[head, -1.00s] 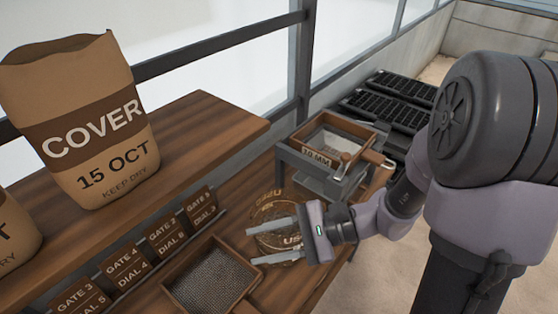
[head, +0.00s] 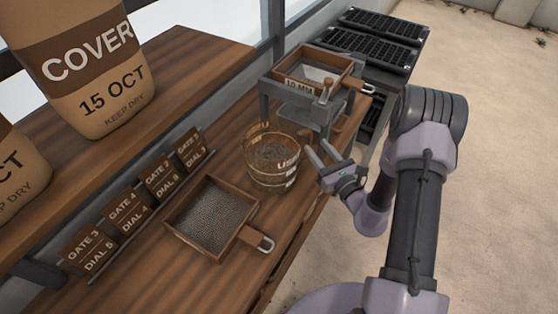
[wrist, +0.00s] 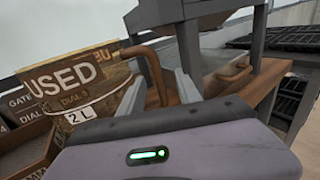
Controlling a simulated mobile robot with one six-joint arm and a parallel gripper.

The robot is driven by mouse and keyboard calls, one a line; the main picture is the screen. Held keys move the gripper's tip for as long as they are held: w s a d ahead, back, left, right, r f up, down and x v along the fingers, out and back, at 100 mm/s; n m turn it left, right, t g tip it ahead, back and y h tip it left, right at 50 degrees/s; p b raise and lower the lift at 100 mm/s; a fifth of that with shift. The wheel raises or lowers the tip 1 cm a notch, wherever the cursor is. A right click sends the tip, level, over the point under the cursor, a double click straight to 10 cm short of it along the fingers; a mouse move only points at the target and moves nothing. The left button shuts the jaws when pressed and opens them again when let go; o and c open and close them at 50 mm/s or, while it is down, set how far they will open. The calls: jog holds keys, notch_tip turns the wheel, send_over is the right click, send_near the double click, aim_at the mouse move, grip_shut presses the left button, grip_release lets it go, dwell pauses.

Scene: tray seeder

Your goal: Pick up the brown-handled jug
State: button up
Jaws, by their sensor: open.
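The jug (head: 262,178) is a clear round vessel with a brown rim and a band reading "USED". It stands upright on the wooden bench (head: 215,270). In the wrist view the jug (wrist: 70,82) fills the left side and carries a "2 L" label. Its brown handle (wrist: 153,58) juts right and appears between my fingers in the picture; I cannot tell if it is within their reach. My gripper (head: 319,152) is open and empty just right of the jug in the head view. No contact shows.
A grey stand with a wood-framed sieve (head: 283,72) rises close behind the jug. A wooden box of grains (head: 177,213) sits in front-left. Dial cards (head: 124,206) line the left side. A paper sack (head: 92,112) stands on the shelf; black trays (head: 372,45) lie behind.

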aim_at(311, 142)
jog(key=b+x, duration=0.1)
jog(key=x, duration=0.4)
jog(key=shift+s+a+f, duration=0.1)
jog(key=shift+a+f, duration=0.05)
jog(key=shift+a, duration=0.05)
grip_shut()
dwell(1.1)
